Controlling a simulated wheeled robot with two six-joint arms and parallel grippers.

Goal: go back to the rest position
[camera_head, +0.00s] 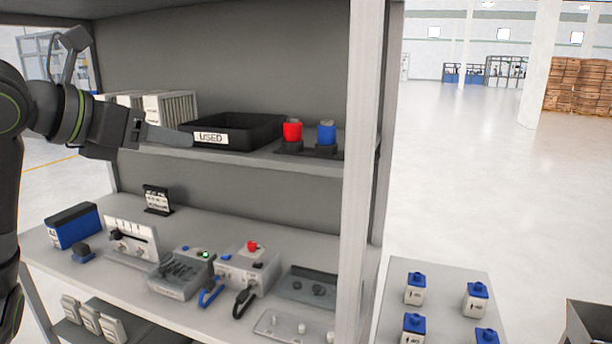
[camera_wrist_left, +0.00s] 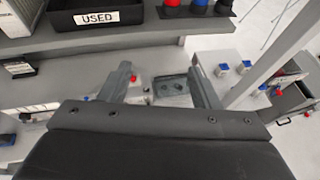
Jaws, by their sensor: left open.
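My left arm comes in from the left edge of the head view. My left gripper (camera_head: 172,137) is raised at the height of the upper shelf, in front of the black tray labelled USED (camera_head: 262,128). In the left wrist view the two fingers of the left gripper (camera_wrist_left: 160,86) stand apart with nothing between them. That view also shows the USED tray (camera_wrist_left: 122,15) at the top. My right gripper is in neither view.
The upper shelf (camera_head: 325,166) also holds a red item (camera_head: 292,131) and a blue item (camera_head: 326,133). Devices and a blue box (camera_head: 72,226) stand on the lower shelf. A shelf post (camera_head: 362,170) rises at centre right. Blue-topped blocks (camera_head: 414,289) stand on a side table. Open floor lies beyond.

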